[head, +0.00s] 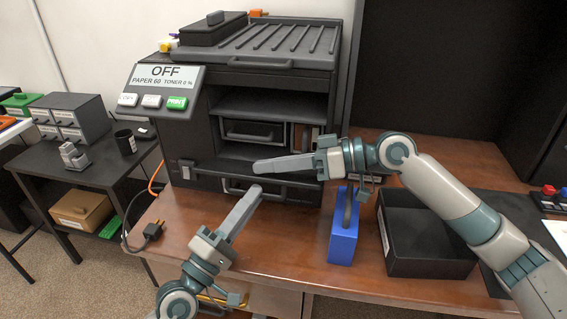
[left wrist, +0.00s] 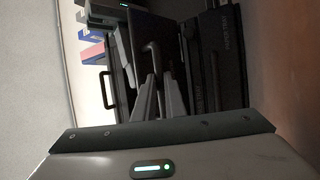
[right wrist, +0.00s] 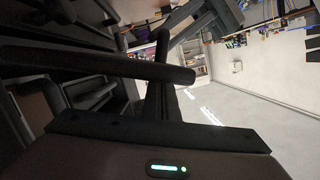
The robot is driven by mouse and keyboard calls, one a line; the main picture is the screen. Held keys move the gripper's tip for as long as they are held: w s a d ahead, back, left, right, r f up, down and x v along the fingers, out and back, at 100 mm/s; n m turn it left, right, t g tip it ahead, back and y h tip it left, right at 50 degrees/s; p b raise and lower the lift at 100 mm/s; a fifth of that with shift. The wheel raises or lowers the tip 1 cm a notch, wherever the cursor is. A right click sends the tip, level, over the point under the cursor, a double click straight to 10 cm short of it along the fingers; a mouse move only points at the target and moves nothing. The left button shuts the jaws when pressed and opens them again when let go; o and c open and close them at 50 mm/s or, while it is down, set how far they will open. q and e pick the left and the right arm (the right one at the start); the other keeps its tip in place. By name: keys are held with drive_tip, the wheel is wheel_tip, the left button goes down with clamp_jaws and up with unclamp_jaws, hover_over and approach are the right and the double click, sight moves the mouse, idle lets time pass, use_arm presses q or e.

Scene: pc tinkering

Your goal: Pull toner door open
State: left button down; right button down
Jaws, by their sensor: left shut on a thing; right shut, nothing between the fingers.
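The dark printer (head: 270,85) stands on the wooden table with its middle front open, showing an inner compartment (head: 252,130). A dark panel (head: 215,168) juts forward below that opening; I cannot tell whether it is the toner door. My left gripper (head: 256,188) is shut at a dark bar handle (head: 234,190) low on the front. In the left wrist view a bent handle (left wrist: 152,52) shows at the fingers (left wrist: 168,88). My right gripper (head: 256,166) is shut and empty, in front of the opening just above the left one.
A blue block-shaped object (head: 344,245) with a dark handle stands right of my left arm. An empty black tray (head: 425,262) lies at the right. A control panel (head: 163,90) reads OFF. The front middle of the table is clear.

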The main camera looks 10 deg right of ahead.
drive_tip(key=shift+a, duration=0.1)
drive_tip(key=shift+f, duration=0.15)
idle(0.3)
use_arm(q)
drive_tip(key=c, duration=2.1)
unclamp_jaws()
drive_tip(key=shift+w, duration=0.1)
use_arm(e)
drive_tip(key=shift+w, duration=0.1)
use_arm(q)
drive_tip(key=v, duration=1.2)
